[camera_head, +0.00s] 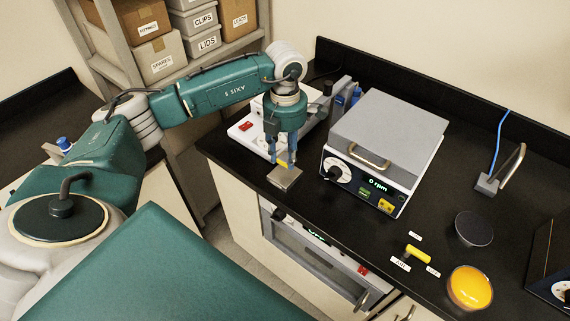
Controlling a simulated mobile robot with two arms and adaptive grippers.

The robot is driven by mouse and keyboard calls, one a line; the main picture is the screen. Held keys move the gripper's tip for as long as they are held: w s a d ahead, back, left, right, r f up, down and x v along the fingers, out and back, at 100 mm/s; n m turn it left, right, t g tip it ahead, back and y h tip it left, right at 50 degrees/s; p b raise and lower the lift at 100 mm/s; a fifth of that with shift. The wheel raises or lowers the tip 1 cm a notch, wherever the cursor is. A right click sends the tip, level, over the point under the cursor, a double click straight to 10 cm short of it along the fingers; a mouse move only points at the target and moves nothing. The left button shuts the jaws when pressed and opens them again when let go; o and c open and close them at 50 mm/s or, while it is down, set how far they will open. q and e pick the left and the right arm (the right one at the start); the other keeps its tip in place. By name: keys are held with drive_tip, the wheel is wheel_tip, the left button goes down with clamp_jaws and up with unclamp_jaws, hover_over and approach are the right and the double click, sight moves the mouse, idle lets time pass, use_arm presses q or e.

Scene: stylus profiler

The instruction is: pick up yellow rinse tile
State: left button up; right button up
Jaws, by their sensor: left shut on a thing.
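My left gripper (281,158) points down over the black counter, beside the lidded instrument. It is shut on a small yellow piece, which looks like the yellow rinse tile (283,164); the fingers partly hide it. The tile is just above a small grey metal block (285,177) near the counter's front edge. I cannot tell whether tile and block touch. My right gripper is not in view.
The instrument with a grey lid (385,125) and "0 rpm" display stands right of my gripper. A white device (245,132) is behind it. A yellow bar (418,254) with small labels, a dark disc (473,229) and an orange-filled dish (470,288) lie farther right.

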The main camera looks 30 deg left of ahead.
sight(285, 158)
use_arm(q)
wheel_tip(285, 158, up, 16)
drive_tip(key=b, duration=0.2)
drive_tip(key=shift+f, duration=0.25)
drive_tip(key=shift+o, duration=0.5)
drive_tip(key=shift+f, duration=0.1)
clamp_jaws()
